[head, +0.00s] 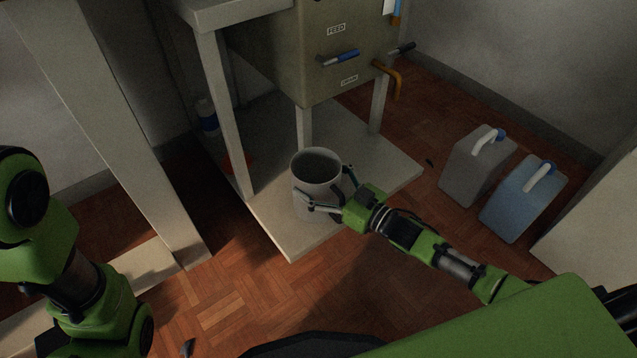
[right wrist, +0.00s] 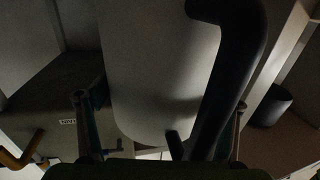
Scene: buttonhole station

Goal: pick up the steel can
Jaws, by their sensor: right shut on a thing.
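The steel can (head: 316,170) is a grey, open-topped can with a dark handle. It is upright at the front of the low shelf board (head: 280,222) in the head view. I cannot tell whether its base touches the board. My right gripper (head: 328,188) is shut on the can, with one finger across its near side and the other by the handle. In the right wrist view the can (right wrist: 150,70) fills the middle, its dark handle in front on the right, between the fingers of my right gripper (right wrist: 160,128).
A bottle (head: 207,118) and an orange item (head: 238,163) are behind the left leg.

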